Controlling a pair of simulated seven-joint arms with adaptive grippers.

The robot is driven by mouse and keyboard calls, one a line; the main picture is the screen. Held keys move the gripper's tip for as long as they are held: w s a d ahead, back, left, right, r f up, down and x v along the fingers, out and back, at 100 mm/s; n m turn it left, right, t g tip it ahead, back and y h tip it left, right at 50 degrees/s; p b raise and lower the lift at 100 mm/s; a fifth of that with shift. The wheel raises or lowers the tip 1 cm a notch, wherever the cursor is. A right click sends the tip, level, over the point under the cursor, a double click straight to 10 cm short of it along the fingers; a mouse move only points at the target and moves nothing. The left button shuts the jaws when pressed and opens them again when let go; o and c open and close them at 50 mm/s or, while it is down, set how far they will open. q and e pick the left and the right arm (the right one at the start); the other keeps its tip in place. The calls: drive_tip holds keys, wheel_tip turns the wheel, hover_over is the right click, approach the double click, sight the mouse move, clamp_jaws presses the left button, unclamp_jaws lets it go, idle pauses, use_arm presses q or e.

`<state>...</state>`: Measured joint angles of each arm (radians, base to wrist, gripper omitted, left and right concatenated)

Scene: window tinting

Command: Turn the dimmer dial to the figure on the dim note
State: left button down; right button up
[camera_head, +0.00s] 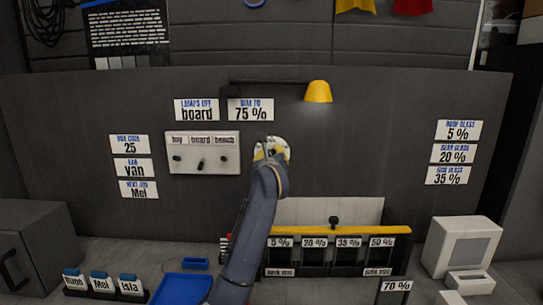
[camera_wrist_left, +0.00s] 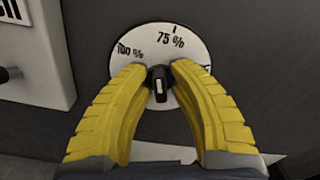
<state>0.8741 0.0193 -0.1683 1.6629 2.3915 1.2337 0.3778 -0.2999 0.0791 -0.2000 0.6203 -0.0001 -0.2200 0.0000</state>
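The dim note (camera_head: 251,109) on the dark wall reads 75 %. The dimmer dial (camera_wrist_left: 130,70) is a round white disc in the left wrist view. Its 75 % mark is at the top, below a small tick, and 100 % is to the left. In the head view my left gripper (camera_head: 270,150) covers most of the dial. My right gripper is not in view.
A switch plate (camera_head: 205,163) with several small levers is just left of the dial. A yellow lamp (camera_head: 318,92) sticks out above it. A rack with a yellow bar (camera_head: 340,230), a blue tray (camera_head: 182,289) and a white device (camera_head: 461,245) stand on the bench below.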

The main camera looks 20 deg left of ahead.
use_arm(q)
drive_tip(key=shift+a+r, duration=0.1)
drive_tip(key=shift+r, duration=0.05)
drive_tip(key=shift+r+m, duration=0.2)
drive_tip(key=shift+m, duration=1.8)
drive_tip(key=c, duration=1.5)
unclamp_jaws()
drive_tip(key=shift+o, duration=0.2)
drive_tip(key=shift+f, duration=0.15)
drive_tip(key=shift+s+d+f, duration=0.1)
drive_tip(key=shift+s+d, duration=0.2)
drive_tip(key=shift+s, duration=0.15)
drive_tip(key=v, duration=1.1)
